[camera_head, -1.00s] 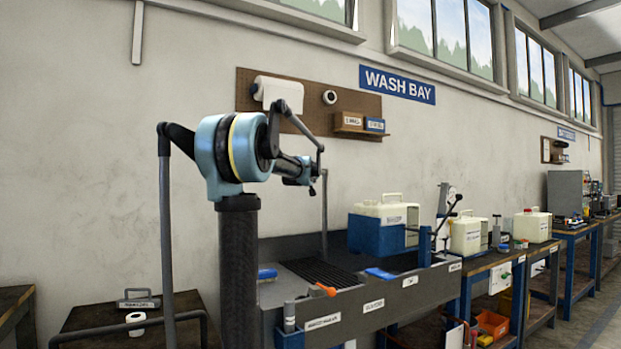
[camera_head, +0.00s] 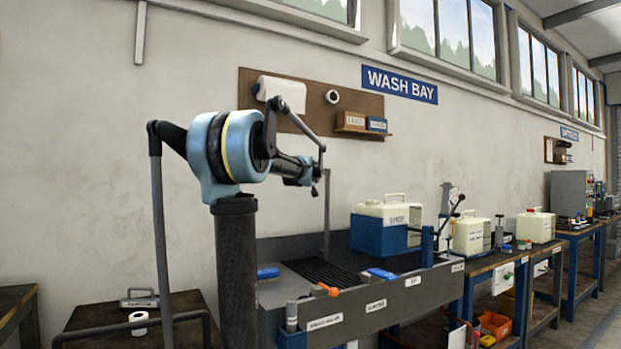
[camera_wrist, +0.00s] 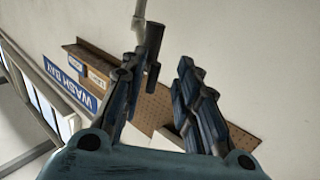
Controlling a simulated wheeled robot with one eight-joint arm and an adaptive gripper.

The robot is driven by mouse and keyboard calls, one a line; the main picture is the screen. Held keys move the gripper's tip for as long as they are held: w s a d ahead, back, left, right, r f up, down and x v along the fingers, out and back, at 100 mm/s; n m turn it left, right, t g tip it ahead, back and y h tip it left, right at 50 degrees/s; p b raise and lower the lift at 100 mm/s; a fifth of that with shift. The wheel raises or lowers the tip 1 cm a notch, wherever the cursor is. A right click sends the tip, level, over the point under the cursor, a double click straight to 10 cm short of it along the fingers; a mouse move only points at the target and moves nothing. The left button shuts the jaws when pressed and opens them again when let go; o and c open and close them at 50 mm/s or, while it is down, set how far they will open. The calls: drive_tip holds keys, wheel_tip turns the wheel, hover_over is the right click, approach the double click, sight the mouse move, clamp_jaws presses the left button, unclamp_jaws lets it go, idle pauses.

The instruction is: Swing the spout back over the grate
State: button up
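A slim grey upright pipe (camera_head: 327,215), which looks like the spout's riser, stands at the back of the wash sink. Its upper end is near my gripper (camera_head: 314,182), and I cannot tell the spout's outlet from my arm there. The dark slotted grate (camera_head: 322,272) lies in the sink below. In the wrist view my gripper (camera_wrist: 166,58) has its fingers spread, with nothing clearly between them. A pale grey pipe piece (camera_wrist: 139,12) shows beyond the left finger, beside a dark cylinder (camera_wrist: 154,45). I cannot tell whether they touch the finger.
A cream container (camera_head: 388,212) on a blue block stands at the sink's right. A blue brush-like item (camera_head: 268,273) and an orange-topped nozzle (camera_head: 328,290) lie along the left and front rims. A pegboard (camera_head: 345,112) with a paper roll hangs behind.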

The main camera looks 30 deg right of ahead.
drive_tip(key=v, duration=0.9)
drive_tip(key=shift+s+a, duration=0.15)
drive_tip(key=shift+a, duration=0.1)
